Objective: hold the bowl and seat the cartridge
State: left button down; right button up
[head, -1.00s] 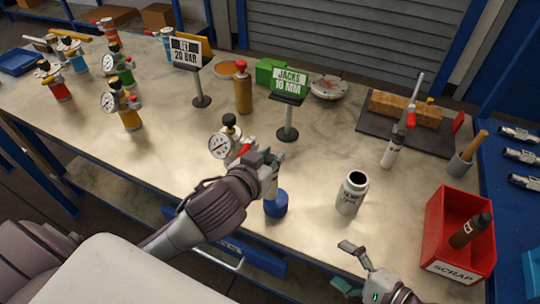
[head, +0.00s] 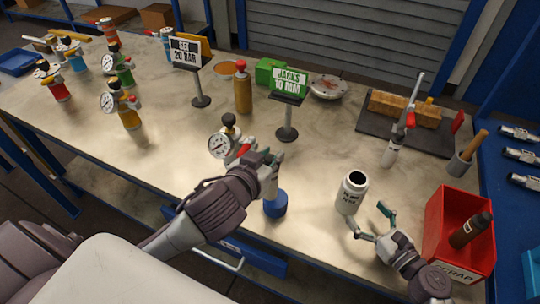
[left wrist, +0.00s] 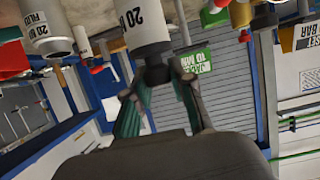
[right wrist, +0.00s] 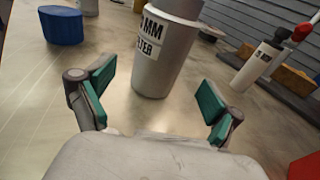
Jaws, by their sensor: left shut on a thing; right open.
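The bowl (head: 349,200) is a white, open-topped vessel standing upright on the table, with a label partly legible as "MM FILTER" in the right wrist view (right wrist: 165,65). My right gripper (head: 367,214) is open just in front of it. The bowl lies beyond and between its fingers, apparently untouched.
A gauge unit (head: 220,146) stands just behind my left gripper. A red scrap bin (head: 440,215) is right of my right gripper. A dark tray (head: 375,128) lies behind the bowl. Table between cartridge and bowl is clear.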

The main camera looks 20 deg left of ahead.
aim_at(359, 204)
jog(key=shift+x, duration=2.8)
jog(key=c, duration=0.9)
